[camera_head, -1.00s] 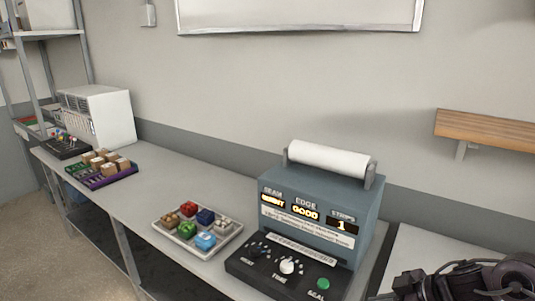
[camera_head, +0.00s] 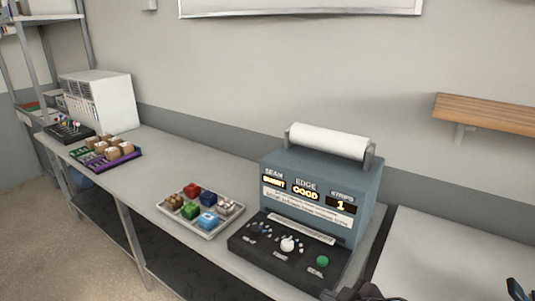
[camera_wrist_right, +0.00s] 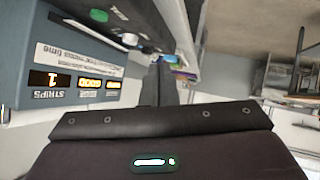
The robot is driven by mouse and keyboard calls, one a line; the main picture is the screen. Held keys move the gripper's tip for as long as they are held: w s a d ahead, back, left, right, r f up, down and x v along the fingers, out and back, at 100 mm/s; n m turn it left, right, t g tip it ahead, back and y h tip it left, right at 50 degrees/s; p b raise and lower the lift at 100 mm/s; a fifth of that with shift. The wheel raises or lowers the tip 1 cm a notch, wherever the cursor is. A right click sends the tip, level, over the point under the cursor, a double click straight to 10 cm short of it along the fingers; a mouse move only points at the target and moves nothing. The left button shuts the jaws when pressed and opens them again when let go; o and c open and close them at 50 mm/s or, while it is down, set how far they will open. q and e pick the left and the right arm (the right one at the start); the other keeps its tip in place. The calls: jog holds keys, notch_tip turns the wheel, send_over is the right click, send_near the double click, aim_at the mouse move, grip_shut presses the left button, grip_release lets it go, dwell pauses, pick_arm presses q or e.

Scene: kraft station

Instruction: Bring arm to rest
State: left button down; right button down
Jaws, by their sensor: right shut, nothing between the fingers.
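My right gripper (camera_head: 362,292) shows only as a dark sliver at the bottom edge of the head view, in front of the sealing machine's right corner. In the right wrist view its two dark fingers (camera_wrist_right: 155,85) are together, with nothing between them. The blue-grey sealing machine (camera_head: 325,185) stands on the bench and carries a white roll on top. Its displays read EDGE GOOD and STRIPS 1; it also shows upside down in the right wrist view (camera_wrist_right: 75,60). My left gripper is out of view.
A grey tray (camera_head: 207,234) of several small coloured parcels sits left of the machine. A purple tray (camera_head: 122,164) with brown boxes and a white cabinet (camera_head: 100,102) stand further left. The bench top (camera_head: 165,170) between the trays is clear. A wooden shelf (camera_head: 485,112) hangs at right.

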jog(key=s+d+f+m+g+h, duration=0.3)
jog(key=s+m, duration=0.1)
jog(key=s, duration=0.4)
jog(key=s+d+f+m+g+h, duration=0.2)
jog(key=s+f+m+g+h, duration=0.15)
jog(key=s, duration=0.45)
jog(key=s+f+g+b, duration=0.1)
jog(key=s+f, duration=0.1)
jog(key=f, duration=1.5)
jog(key=s+f+b, duration=0.1)
jog(key=s+f, duration=0.1)
jog(key=f, duration=1.5)
jog(key=s+d+f, duration=0.2)
jog(key=s+f, duration=0.6)
jog(key=s, duration=0.1)
jog(key=s+d+f+g, duration=0.1)
jog(key=s+d+f, duration=0.1)
jog(key=s+f, duration=0.6)
jog(key=shift+s+f+y+b, duration=0.35)
jog(key=shift+s+b, duration=0.1)
jog(key=shift+s, duration=0.35)
